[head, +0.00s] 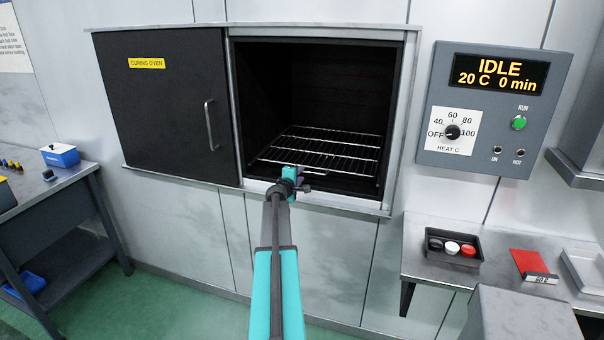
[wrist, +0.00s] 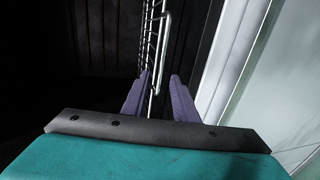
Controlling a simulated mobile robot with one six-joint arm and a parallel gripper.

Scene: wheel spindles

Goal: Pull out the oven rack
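The oven rack (head: 330,152) is a silver wire grid lying flat inside the open oven (head: 318,110). My gripper (head: 303,172) reaches in at the oven mouth, at the front edge of the rack. In the wrist view, the two purple fingers of my gripper (wrist: 158,92) stand apart with a gap between them. A bright wire loop at the front of the rack (wrist: 160,50) runs down to the gap, close to the left finger. I cannot tell whether the finger touches it.
The dark oven door (head: 165,105) with its handle (head: 209,125) is to the left of the opening. A control panel (head: 490,105) reading IDLE is on the right. A bench (head: 440,262) with a black tray (head: 453,262) stands at the lower right. A workbench (head: 50,190) is at the left.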

